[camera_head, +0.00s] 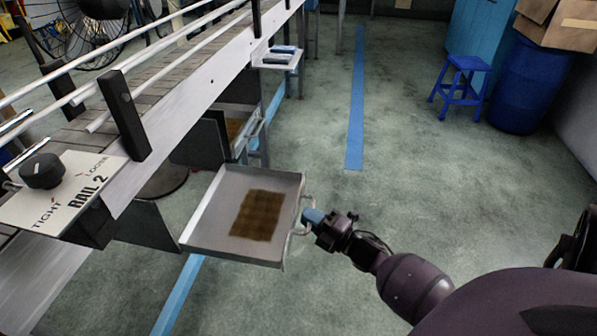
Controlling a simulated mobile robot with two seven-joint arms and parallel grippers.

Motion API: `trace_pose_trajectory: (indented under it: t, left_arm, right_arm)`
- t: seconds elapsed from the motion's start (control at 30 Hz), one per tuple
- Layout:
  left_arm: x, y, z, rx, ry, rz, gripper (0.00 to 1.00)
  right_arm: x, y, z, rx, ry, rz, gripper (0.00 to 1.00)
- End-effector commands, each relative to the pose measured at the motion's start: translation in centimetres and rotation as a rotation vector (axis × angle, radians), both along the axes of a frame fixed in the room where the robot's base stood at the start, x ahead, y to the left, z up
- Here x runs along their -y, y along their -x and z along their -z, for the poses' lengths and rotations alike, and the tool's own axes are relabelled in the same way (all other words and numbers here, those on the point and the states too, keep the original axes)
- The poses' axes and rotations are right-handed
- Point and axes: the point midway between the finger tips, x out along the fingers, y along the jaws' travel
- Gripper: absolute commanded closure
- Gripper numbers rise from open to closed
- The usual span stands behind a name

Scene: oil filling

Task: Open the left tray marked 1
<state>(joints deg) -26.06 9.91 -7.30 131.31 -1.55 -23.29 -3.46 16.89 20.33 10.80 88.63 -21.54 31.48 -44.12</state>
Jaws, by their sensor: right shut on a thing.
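A grey metal tray (209,216) is pulled out from under the conveyor, with a brown patch on its floor. I cannot read a number on it. My right gripper (309,218) is at the tray's right side, shut on the tray's handle (303,228). A second tray (251,133), also with a brown patch inside, stands out from under the conveyor farther back. My left gripper is not in view.
The conveyor (185,98) with rails runs along the left, with a RAIL 2 panel and black knob (42,171) at its near end. A blue stool (462,85), a blue barrel (527,84) and a cardboard box (560,22) stand back right. The floor between is clear.

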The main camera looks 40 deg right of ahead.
Motion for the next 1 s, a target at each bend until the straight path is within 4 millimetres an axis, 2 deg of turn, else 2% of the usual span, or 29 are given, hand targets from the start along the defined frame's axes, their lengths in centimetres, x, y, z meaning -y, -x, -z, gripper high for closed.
trace_pose_trajectory:
  t: [0.37, 0.4, 0.53, 0.87, 1.0]
  left_arm:
    - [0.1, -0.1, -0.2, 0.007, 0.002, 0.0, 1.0]
    - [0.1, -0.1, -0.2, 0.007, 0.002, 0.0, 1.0]
    - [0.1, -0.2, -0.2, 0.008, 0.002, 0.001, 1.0]
    - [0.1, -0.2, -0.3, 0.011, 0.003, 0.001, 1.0]
    - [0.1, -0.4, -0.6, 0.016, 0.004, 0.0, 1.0]
  right_arm:
    - [0.1, 0.1, 0.0, 0.0, -0.001, 0.0, 1.0]
    - [0.1, 0.1, 0.0, 0.0, -0.001, 0.0, 0.83]
    - [0.1, 0.1, 0.0, 0.0, -0.001, 0.0, 0.63]
    - [0.2, 0.3, 0.0, 0.0, 0.0, 0.0, 0.63]
    - [0.5, 1.6, 0.2, -0.001, -0.001, 0.001, 0.63]
